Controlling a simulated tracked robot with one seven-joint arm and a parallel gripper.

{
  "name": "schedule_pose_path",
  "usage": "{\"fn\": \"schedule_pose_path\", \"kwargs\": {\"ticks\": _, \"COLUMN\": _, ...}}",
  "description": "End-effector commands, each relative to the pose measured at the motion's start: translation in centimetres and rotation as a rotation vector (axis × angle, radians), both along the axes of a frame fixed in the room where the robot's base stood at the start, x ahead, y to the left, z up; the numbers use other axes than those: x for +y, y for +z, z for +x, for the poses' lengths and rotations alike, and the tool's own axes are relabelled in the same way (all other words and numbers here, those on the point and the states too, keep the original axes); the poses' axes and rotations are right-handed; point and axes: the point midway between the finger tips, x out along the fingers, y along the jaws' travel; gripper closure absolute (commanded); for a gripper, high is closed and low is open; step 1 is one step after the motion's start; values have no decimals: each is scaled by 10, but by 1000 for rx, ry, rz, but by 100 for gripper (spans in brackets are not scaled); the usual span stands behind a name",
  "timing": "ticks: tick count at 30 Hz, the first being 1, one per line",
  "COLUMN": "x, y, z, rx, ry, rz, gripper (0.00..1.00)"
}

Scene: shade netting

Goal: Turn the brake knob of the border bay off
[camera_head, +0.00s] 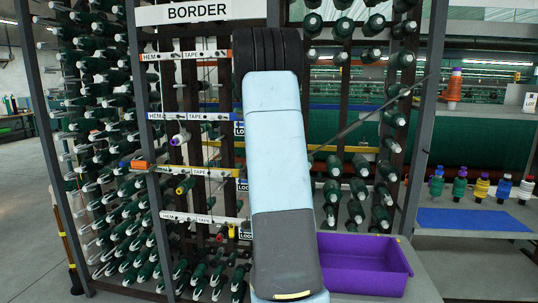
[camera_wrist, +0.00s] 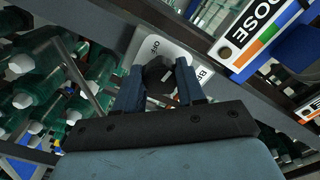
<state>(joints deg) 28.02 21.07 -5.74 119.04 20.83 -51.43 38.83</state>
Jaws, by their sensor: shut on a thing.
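In the wrist view, the dark brake knob (camera_wrist: 158,80) sits on a white plate (camera_wrist: 178,44) with lettering that reads "OFF" at one edge and a partly hidden "BR..." at another. My gripper (camera_wrist: 161,70) has its two blue-grey fingers on either side of the knob, closed on it. The knob's pointer direction cannot be made out. In the head view, the "BORDER" sign (camera_head: 200,11) tops the bay behind my arm. My arm covers the knob and gripper there.
A "LOOSE" label (camera_wrist: 249,35) lies right of the plate in the wrist view. Green bobbins (camera_wrist: 35,85) crowd the left. In the head view, a purple bin (camera_head: 365,270) stands right of my arm, with a blue mat (camera_head: 470,220) and several cones (camera_head: 482,188) beyond.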

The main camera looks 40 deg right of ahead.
Motion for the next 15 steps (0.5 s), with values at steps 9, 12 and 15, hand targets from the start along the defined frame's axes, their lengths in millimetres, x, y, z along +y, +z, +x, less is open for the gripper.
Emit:
{"fn": "schedule_pose_path", "kwargs": {"ticks": 9, "x": 3, "y": -7, "z": 1, "rx": 239, "ry": 8, "rz": -190, "gripper": 91}}
{"fn": "schedule_pose_path", "kwargs": {"ticks": 12, "x": 3, "y": -7, "z": 1, "rx": 310, "ry": 7, "rz": -251, "gripper": 91}}
{"fn": "schedule_pose_path", "kwargs": {"ticks": 15, "x": 2, "y": -7, "z": 0, "rx": 380, "ry": 7, "rz": -311, "gripper": 92}}
